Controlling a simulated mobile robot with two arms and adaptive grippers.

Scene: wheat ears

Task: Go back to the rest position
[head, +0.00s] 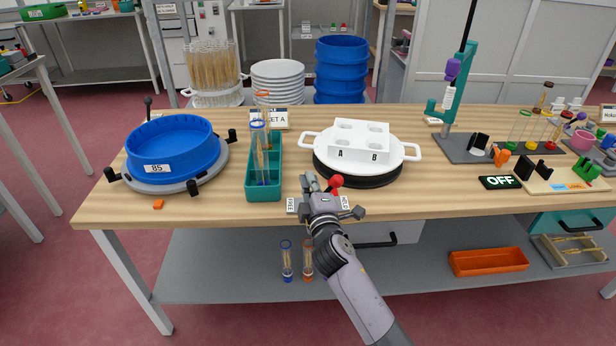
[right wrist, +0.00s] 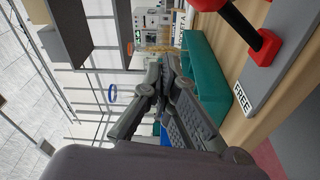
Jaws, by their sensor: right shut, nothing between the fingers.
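My right gripper (head: 307,180) is at the front edge of the wooden table (head: 450,200), with my arm coming up from below. Its fingers are closed and empty in the right wrist view (right wrist: 163,65). Just right of it in the head view is a red-knobbed lever (head: 336,182), between labels reading FREE (head: 292,205) and HELD (head: 345,203). In the right wrist view the red lever (right wrist: 262,45) is apart from the fingers. Whether the gripper touches the lever's base is hidden. My left gripper is not in view.
A green tray (head: 263,195) holding clear tubes stands left of the gripper. A blue sieve (head: 172,150) is further left. A white block marked A and B (head: 358,130) sits on a white round plate behind. A stand (head: 455,95) and small parts are at right.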

